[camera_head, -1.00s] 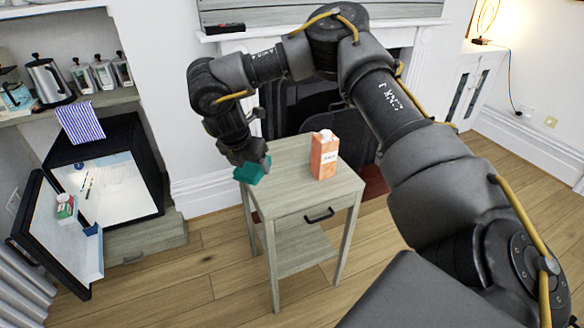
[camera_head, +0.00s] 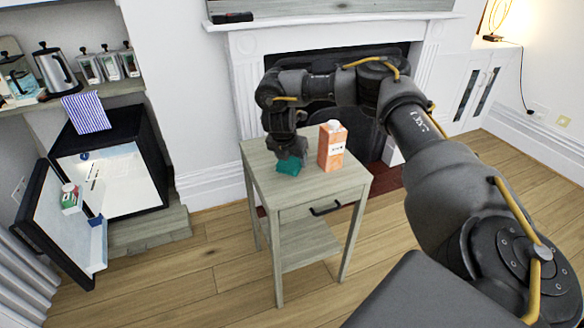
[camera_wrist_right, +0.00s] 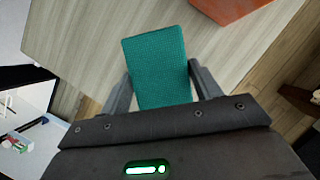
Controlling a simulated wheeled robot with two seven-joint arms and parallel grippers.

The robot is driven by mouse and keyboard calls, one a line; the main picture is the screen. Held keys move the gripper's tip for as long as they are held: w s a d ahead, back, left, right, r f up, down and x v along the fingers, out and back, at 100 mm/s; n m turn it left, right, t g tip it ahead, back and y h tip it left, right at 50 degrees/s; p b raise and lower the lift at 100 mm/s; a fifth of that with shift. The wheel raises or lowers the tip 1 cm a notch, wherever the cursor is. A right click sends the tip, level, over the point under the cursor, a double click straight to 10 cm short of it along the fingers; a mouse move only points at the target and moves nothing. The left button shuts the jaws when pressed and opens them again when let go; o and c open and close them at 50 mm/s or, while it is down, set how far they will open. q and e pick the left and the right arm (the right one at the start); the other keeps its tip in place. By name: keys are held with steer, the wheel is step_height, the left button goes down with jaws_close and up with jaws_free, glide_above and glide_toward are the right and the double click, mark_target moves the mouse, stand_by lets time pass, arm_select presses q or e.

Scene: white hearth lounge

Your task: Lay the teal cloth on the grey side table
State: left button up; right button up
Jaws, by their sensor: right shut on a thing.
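The teal cloth (camera_head: 288,167) is a small folded block in the jaws of my right gripper (camera_head: 290,158), over the left part of the grey side table's top (camera_head: 262,162). In the right wrist view the cloth (camera_wrist_right: 157,68) sits between the two fingers (camera_wrist_right: 160,85), with the grey tabletop (camera_wrist_right: 85,35) beneath it. I cannot tell whether the cloth touches the tabletop. My left gripper is not in view.
An orange carton (camera_head: 332,146) stands on the tabletop just right of the cloth. A small fridge (camera_head: 115,180) with its door (camera_head: 65,235) open stands to the left. The table's front half is clear.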

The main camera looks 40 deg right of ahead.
step_height(320, 180, down, 3)
steer(key=shift+d+r+b, duration=0.1)
steer(key=shift+b, duration=0.35)
steer(key=shift+f, duration=0.3)
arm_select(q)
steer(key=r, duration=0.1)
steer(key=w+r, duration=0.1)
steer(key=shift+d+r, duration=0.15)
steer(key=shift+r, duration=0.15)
arm_select(e)
steer(key=shift+r, duration=0.1)
steer(key=o, duration=1)
steer(key=shift+c, duration=0.2)
